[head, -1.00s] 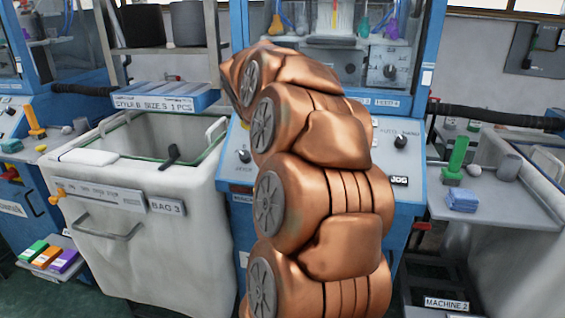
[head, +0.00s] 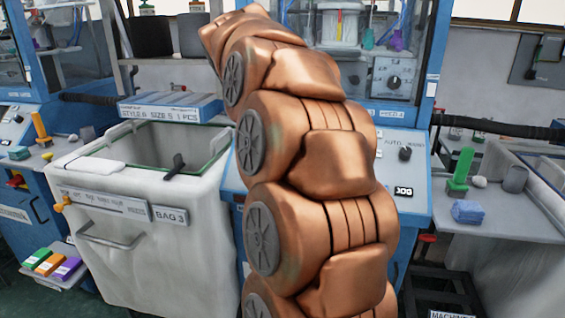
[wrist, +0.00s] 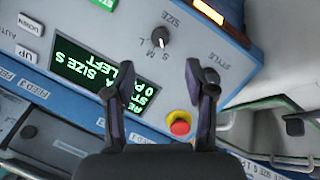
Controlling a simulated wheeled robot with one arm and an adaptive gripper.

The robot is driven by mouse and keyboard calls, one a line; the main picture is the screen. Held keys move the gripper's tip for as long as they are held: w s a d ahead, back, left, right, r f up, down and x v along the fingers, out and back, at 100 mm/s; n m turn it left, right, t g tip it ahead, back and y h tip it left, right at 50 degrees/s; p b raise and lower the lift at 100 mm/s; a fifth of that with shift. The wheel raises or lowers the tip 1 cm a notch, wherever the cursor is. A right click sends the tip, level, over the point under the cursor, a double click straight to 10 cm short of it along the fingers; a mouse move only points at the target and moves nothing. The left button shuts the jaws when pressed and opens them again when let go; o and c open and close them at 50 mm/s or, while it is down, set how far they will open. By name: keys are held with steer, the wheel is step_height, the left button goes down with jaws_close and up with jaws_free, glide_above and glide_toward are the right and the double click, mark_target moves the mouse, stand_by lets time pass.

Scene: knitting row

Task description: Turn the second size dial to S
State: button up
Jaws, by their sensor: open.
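In the wrist view, a small dark size dial (wrist: 160,38) with a pale mark stands on a white machine panel. The letters S, M and L are printed beside it, with the words SIZE and STYLE nearby. The view is rotated, and I cannot tell clearly which letter the dial points at. A green-lit display (wrist: 100,78) reads SIZE S among other text. My gripper (wrist: 160,88) is open and empty, its two dark fingers apart, with the dial beyond their tips. In the head view my copper arm hides my gripper and this panel area.
A red button on a yellow base (wrist: 179,123) sits close by my right finger. In the head view, a white bin marked BAG 3 (head: 120,225) stands left of my arm. A shelf with green and blue blocks (head: 466,212) stands to the right.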

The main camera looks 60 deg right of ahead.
steer(key=shift+v, duration=1.25)
steer(key=a+f+n+y, duration=0.25)
steer(key=a+f, duration=0.45)
steer(key=a, duration=0.4)
steer(key=a+f+n+y, duration=0.1)
steer(key=a+f+n, duration=0.2)
steer(key=a+f, duration=0.5)
steer(key=s+a+f+n+g+y, duration=0.1)
steer(key=s+a+f+g, duration=0.1)
steer(key=s+a+f, duration=0.5)
steer(key=s+a+f+n+g+y, duration=0.1)
steer(key=s+a+f+n, duration=0.15)
steer(key=s+a, duration=0.75)
step_height(320, 180, up, 17)
steer(key=w+m+t+p, duration=0.1)
steer(key=w+p, duration=0.1)
steer(key=p, duration=1.4)
steer(key=shift+w+a, duration=0.2)
steer(key=shift+a, duration=0.1)
